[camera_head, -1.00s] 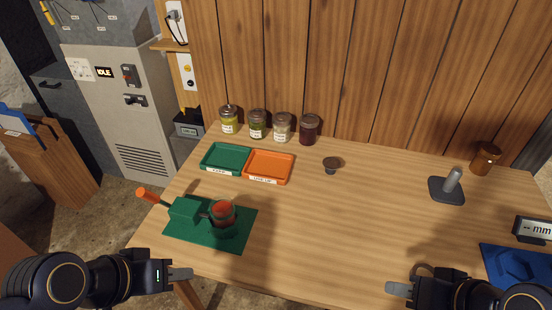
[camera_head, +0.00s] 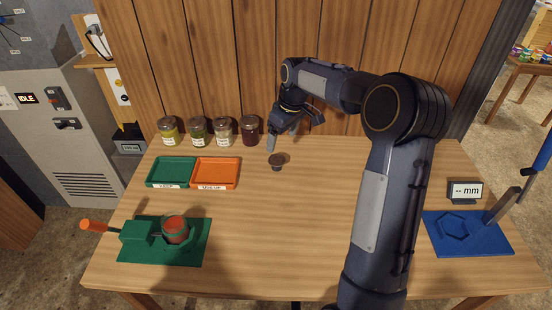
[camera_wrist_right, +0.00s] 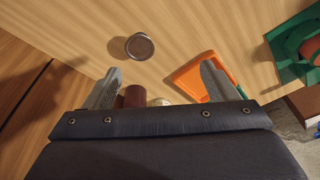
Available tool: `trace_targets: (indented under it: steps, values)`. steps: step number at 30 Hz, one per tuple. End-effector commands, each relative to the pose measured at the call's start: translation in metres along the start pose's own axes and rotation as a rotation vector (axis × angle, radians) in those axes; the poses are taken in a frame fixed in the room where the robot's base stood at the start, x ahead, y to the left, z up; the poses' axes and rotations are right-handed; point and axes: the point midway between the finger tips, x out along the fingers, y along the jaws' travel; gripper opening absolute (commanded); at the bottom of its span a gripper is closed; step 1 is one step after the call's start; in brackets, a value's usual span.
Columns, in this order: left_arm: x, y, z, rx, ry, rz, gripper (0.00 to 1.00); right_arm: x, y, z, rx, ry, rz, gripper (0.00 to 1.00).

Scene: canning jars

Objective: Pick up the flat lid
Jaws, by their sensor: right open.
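The flat lid is most likely the small dark round disc (camera_head: 277,158) standing on a short narrower base near the back middle of the table. In the right wrist view the grey round disc (camera_wrist_right: 140,46) lies ahead of the fingers, nearer the left one, with bare wood around it. My right gripper (camera_head: 282,138) reaches over the back of the table, just behind the disc in the picture and apart from it. Its two fingers (camera_wrist_right: 160,68) are spread and nothing is between their tips. My left gripper is not in view.
A row of filled jars (camera_head: 222,130) stands along the back, close left of my right gripper. Green (camera_head: 150,183) and orange (camera_head: 236,184) trays lie left of the disc. A green fixture (camera_head: 135,252) holds a jar (camera_head: 176,230). A blue fixture (camera_head: 480,245) is at right. The middle is clear.

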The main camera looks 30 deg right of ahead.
Motion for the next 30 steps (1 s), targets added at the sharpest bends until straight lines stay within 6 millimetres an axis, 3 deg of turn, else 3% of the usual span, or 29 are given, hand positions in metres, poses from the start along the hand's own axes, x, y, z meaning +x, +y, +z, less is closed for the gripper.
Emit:
trace_targets:
  steps: [3, 9, 25, 30]
  values:
    - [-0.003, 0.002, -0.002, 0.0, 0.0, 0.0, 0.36, 0.032, 0.023, -0.016, -0.046, -0.045, 0.004, 0.8]
    - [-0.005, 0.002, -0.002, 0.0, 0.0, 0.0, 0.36, 0.058, 0.039, -0.025, -0.085, -0.075, 0.009, 0.8]
    - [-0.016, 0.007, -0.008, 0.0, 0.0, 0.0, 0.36, 0.125, 0.042, -0.027, -0.086, -0.079, 0.008, 0.8]
    - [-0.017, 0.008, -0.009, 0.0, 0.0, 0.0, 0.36, 0.136, 0.043, -0.026, -0.085, -0.076, 0.01, 0.8]
